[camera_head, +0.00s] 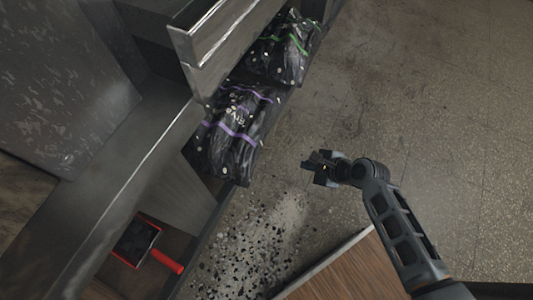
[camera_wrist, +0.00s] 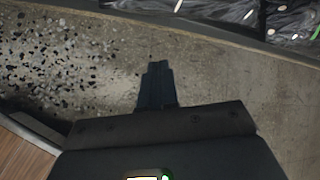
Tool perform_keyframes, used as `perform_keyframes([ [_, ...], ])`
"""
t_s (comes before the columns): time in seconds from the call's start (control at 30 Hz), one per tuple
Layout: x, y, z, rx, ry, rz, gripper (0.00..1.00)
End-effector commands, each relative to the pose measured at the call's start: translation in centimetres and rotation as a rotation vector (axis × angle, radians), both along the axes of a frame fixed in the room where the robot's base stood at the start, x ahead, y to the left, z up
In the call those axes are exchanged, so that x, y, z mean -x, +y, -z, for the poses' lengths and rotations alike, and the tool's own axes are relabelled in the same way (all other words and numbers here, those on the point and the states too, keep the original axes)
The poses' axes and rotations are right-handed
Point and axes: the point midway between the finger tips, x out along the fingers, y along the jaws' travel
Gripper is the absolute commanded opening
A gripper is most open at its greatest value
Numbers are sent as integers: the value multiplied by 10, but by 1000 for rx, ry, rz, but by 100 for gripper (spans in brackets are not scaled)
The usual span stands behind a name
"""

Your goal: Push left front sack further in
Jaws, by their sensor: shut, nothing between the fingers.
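A black sack with purple bands (camera_head: 232,130) lies on a low shelf under the grill, its near end reaching the shelf's front edge. A second black sack with green bands (camera_head: 285,48) lies beyond it, farther up the picture. In the wrist view, dark sack plastic (camera_wrist: 215,10) shows along the top, with a bit of green at the far right; where one sack ends and the other begins is unclear. My gripper (camera_head: 318,167) is shut and empty over the floor, to the right of the purple-banded sack and apart from it. Its closed fingers also show in the wrist view (camera_wrist: 158,68).
A metal ledge (camera_head: 225,30) overhangs the sacks' back part. A red-handled dustpan or brush (camera_head: 140,243) lies in a lower compartment at left. Dark chips (camera_head: 245,240) litter the floor, and a wooden board edge (camera_head: 335,270) is at the bottom. Floor at right is clear.

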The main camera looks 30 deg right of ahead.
Motion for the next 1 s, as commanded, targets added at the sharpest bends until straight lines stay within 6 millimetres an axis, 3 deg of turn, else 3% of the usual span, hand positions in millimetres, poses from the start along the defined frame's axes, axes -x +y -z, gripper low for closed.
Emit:
perform_keyframes([
  [0.03,-19,-3,17,-85,18,53,0],
  [0.1,-36,-4,25,-198,49,114,0],
  [0.3,-62,-5,31,-376,103,208,0],
  [0.53,-75,2,44,-396,110,215,0],
  [1.0,-130,33,106,-392,107,214,0],
])
